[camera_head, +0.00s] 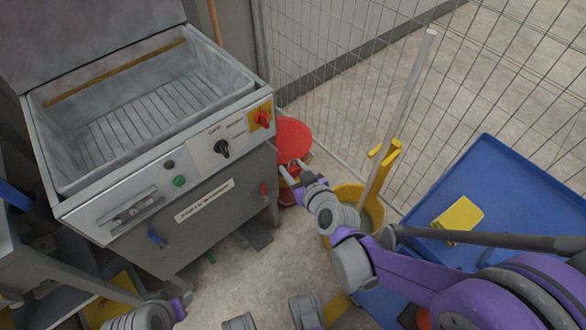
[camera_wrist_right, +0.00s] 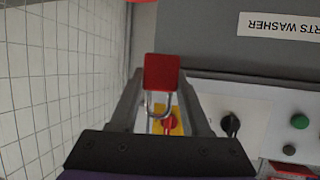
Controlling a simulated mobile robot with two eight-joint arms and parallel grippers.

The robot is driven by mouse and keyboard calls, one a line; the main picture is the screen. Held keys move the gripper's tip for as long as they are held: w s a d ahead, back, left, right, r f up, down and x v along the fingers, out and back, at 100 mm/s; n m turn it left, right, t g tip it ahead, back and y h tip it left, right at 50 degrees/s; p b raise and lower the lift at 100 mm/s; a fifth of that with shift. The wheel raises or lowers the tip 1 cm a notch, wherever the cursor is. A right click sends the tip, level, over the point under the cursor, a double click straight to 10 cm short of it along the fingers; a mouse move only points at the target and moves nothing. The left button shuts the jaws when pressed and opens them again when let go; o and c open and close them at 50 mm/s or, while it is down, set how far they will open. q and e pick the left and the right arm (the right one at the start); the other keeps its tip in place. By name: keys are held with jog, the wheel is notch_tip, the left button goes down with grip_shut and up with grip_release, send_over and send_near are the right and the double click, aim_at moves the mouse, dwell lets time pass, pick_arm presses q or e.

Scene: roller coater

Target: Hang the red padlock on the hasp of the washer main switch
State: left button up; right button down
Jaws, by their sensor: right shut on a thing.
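The red padlock (camera_wrist_right: 161,72) is held by its body between the fingertips of my right gripper (camera_wrist_right: 160,82). Its shackle points down the wrist picture, toward the main switch. In the head view my right gripper (camera_head: 289,172) is in front of the washer's right side, below the switch; the padlock is hard to separate there from red things behind. The main switch, a red knob on a yellow plate (camera_head: 262,116), is at the panel's right end. It also shows in the wrist view (camera_wrist_right: 170,123), partly behind the shackle. The hasp cannot be made out. My left gripper (camera_head: 187,298) is low, unclear.
The parts washer (camera_head: 222,192) has a black selector (camera_head: 221,149) and a green button (camera_head: 179,181) on its panel. A red round-topped container (camera_head: 292,138), a yellow mop bucket (camera_head: 347,194) and a blue tray (camera_head: 520,185) stand to the right. Wire fencing closes the back.

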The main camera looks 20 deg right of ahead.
jog(key=w+a+f+b, duration=0.1)
jog(key=w+a+b, duration=0.2)
jog(key=w, duration=0.5)
jog(key=shift+w+f, duration=0.25)
jog(key=shift+w, duration=0.15)
dwell(0.6)
jog(key=shift+a, duration=0.1)
dwell(0.4)
jog(key=shift+c, duration=1.4)
grip_release()
jog(key=shift+s, duration=0.1)
